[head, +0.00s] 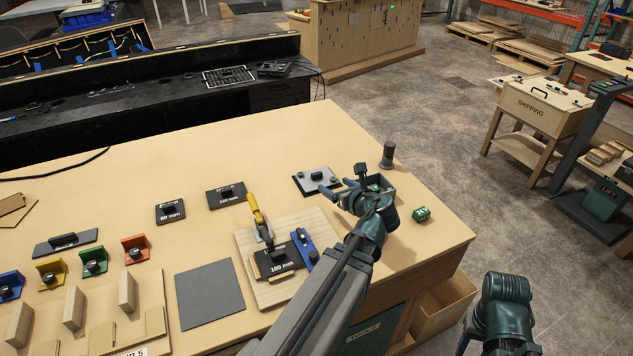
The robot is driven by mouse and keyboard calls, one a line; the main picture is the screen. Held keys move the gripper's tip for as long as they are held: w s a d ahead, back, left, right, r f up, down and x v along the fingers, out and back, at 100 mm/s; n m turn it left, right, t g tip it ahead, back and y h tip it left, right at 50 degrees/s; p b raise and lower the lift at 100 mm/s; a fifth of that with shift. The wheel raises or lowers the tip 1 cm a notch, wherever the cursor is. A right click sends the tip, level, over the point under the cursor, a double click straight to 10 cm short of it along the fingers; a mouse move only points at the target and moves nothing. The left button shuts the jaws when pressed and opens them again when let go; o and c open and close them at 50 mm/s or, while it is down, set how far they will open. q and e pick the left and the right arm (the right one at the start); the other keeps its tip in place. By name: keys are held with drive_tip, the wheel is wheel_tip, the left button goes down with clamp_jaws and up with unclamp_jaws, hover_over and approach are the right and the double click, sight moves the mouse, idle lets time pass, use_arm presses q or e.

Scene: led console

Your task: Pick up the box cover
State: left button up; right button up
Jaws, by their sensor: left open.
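The box cover appears to be the light grey plate (309,184) with a black handle and dark knobs, lying flat on the wooden table right of centre. My left gripper (350,184) is open just to the right of the plate, near its right edge. It looks empty, and I cannot tell its exact height above the table. A dark grey open box (381,182) shows just behind the gripper, partly hidden by my wrist. Part of my right arm is at the lower right, but its gripper is not in view.
A wooden fixture with a yellow-handled clamp (257,213) and a blue block (304,247) stands left of my left arm. A green connector (421,214) and a dark cylinder (387,155) stand near the table's right edge. A grey mat (209,293) lies at front.

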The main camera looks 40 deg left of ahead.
sight(318, 175)
use_arm(q)
drive_tip(key=b+x, duration=0.4)
drive_tip(key=x, duration=0.8)
drive_tip(key=shift+w+a+f, duration=0.15)
drive_tip(key=shift+a+f, duration=0.05)
drive_tip(key=shift+a, duration=0.05)
drive_tip(key=shift+r, duration=0.1)
clamp_jaws()
